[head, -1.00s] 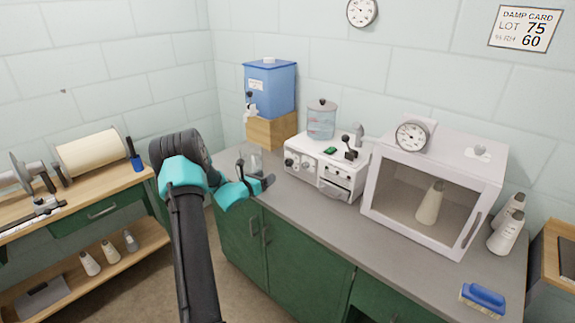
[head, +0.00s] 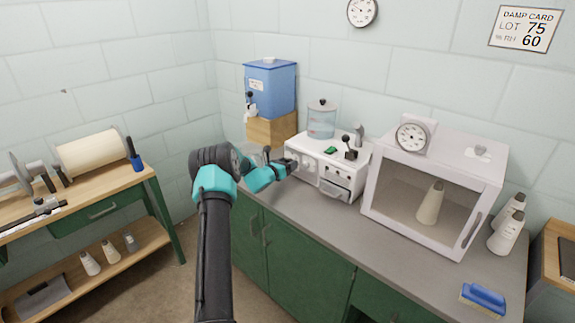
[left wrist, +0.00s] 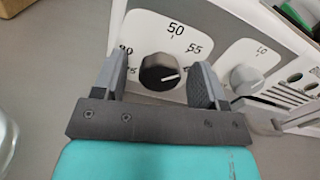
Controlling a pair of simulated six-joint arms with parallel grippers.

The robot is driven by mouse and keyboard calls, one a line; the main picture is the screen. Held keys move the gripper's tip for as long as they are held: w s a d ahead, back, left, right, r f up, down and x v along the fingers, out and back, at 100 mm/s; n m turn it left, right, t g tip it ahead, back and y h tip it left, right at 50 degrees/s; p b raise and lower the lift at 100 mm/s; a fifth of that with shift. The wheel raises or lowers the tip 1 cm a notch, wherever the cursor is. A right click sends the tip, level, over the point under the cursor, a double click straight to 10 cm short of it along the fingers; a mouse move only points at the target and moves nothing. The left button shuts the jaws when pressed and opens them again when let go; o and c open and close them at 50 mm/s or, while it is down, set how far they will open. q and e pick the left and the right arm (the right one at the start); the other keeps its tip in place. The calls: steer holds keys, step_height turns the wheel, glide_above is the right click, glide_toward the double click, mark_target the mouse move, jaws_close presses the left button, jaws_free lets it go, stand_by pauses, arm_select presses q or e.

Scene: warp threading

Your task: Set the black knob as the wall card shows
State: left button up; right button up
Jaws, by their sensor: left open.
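The black knob (left wrist: 160,72) sits on a white dial in the left wrist view, its pale pointer line towards the right. The dial reads 50 at top and 55 at right; figures at left are partly hidden. The knob is on the white machine (head: 335,152), where my gripper hides it in the head view. My left gripper (head: 283,168) is open at the machine's front left. In the left wrist view its fingers (left wrist: 159,65) show on either side of the knob, with gaps; contact is not visible. The wall card (head: 525,29) reads DAMP CARD, LOT 75, % RH 60.
A grey knob (left wrist: 245,78) is right of the black one, on the same panel. A blue tank (head: 270,90) on a wooden block stands behind left. A glass-fronted cabinet (head: 485,170) stands to the right.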

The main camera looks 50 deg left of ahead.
arm_select(q)
steer(key=shift+c, duration=0.4)
steer(key=c, duration=0.8)
steer(key=shift+c, duration=0.2)
steer(key=shift+m, duration=0.4)
steer(key=m, duration=0.8)
steer(key=shift+d, duration=0.1)
steer(key=o, duration=0.9)
